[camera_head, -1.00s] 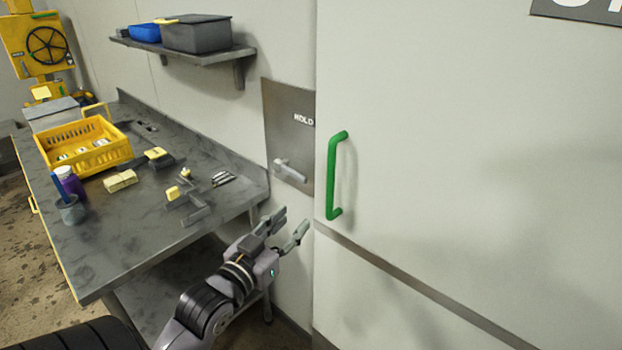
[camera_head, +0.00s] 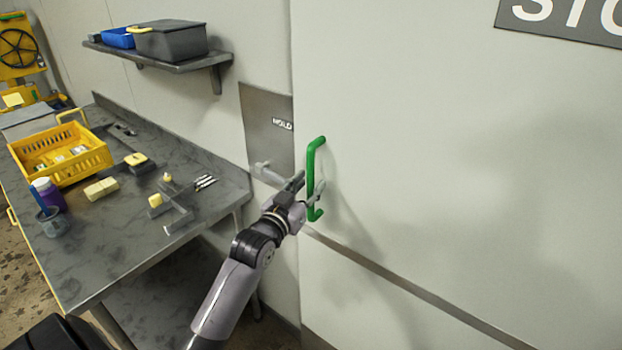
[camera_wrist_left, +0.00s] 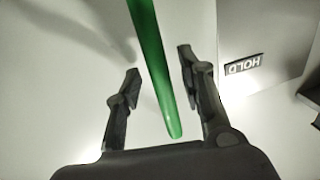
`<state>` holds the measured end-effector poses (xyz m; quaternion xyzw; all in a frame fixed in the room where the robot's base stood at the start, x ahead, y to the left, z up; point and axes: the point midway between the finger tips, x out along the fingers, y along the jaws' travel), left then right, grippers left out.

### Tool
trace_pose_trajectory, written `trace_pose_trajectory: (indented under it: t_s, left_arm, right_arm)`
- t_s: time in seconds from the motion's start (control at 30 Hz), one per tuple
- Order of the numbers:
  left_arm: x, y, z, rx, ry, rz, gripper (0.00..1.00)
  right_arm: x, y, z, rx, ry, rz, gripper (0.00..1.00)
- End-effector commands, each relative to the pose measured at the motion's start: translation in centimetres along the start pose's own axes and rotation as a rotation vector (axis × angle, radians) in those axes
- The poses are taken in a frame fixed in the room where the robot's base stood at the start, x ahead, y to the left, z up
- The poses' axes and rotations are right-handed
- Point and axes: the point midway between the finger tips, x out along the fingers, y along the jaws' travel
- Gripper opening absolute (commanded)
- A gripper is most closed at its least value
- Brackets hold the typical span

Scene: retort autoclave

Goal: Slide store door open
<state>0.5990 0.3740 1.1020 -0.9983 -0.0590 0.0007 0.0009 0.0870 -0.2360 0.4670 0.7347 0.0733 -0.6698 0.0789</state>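The store door (camera_head: 450,190) is a large pale panel with a dark sign at its upper right. Its green vertical bar handle (camera_head: 312,160) is near the door's left edge. My left gripper (camera_head: 309,188) is at the lower part of the handle, with its fingers on either side of the bar. In the left wrist view the green handle (camera_wrist_left: 152,65) passes between the two open fingers (camera_wrist_left: 160,85), with gaps visible on both sides. My right gripper is not in view.
A metal plate marked HOLD (camera_head: 268,125) with a lever (camera_head: 268,175) is just left of the door. A grey worktable (camera_head: 120,245) with a yellow crate (camera_head: 88,162) and small items stands at left. A wall shelf (camera_head: 165,62) holds bins.

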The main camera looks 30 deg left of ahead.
Motion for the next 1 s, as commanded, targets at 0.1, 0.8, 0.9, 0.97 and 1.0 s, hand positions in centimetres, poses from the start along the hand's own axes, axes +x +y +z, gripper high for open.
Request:
trace_pose_trajectory:
  t_s: [0.1, 0.8, 0.9, 0.97, 1.0]
  left_arm:
    - [1.09, 0.0, -0.12, 0.0, 0.001, 0.0, 0.36]
    - [1.51, 0.02, 0.01, 0.0, 0.0, 0.0, 0.14]
    - [1.51, 0.02, 0.01, 0.0, 0.0, 0.0, 0.08]
    - [1.5, 0.02, 0.01, 0.0, 0.0, 0.0, 0.04]
    - [1.5, 0.02, 0.01, 0.0, 0.0, 0.0, 0.01]
  right_arm:
    - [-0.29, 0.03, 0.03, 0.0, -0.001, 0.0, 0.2]
    - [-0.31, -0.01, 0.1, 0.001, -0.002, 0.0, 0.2]
    - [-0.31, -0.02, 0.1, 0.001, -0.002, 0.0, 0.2]
    - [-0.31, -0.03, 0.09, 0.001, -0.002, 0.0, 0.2]
    - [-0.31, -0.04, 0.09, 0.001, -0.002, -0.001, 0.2]
